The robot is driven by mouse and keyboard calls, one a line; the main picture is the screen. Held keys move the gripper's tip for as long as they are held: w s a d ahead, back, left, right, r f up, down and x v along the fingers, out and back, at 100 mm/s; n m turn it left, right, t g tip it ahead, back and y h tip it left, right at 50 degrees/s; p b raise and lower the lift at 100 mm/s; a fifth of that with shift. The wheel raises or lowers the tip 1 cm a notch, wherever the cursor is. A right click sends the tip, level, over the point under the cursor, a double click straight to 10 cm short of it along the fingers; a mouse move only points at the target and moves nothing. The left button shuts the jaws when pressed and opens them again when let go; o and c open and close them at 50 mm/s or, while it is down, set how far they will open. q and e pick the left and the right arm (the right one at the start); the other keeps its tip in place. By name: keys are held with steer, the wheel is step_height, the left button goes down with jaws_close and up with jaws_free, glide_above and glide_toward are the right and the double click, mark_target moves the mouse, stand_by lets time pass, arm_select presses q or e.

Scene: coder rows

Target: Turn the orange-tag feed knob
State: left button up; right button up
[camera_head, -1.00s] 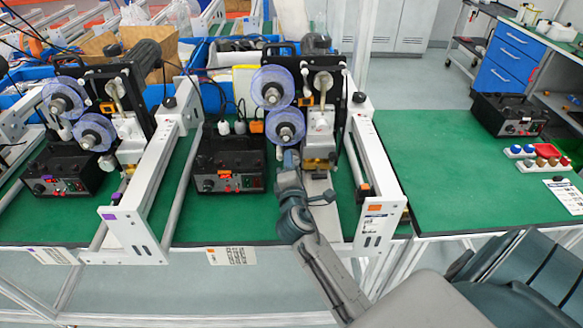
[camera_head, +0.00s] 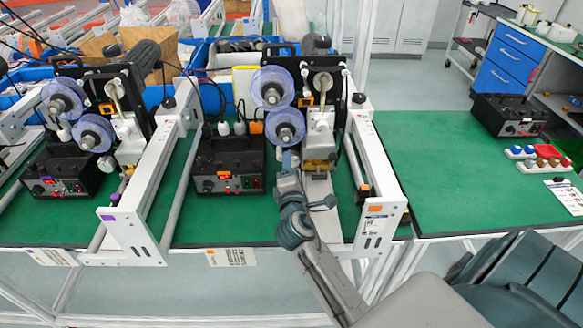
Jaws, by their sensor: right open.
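The middle machine bears an orange tag (camera_head: 375,209) on the white end plate of its frame. Its black control box (camera_head: 243,160) has another orange tag (camera_head: 224,175) on the front, with a small light-rimmed knob (camera_head: 207,186) at the lower left. I cannot tell for sure which knob is the feed knob. My right gripper (camera_head: 302,185) is open, in front of the machine's roller head, right of the control box. The arm hides part of the machine's lower front. My left gripper is not in view.
A similar machine with a purple tag (camera_head: 108,218) stands at left. Two blue-purple discs (camera_head: 272,88) stick out above my right gripper. The green bench top (camera_head: 425,175) at right is mostly clear. Another black box (camera_head: 508,115) and coloured buttons (camera_head: 545,152) stand there.

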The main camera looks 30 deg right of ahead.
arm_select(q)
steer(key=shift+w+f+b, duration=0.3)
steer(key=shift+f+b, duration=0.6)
arm_select(e)
steer(key=v, duration=0.9)
steer(key=shift+s+a, duration=0.25)
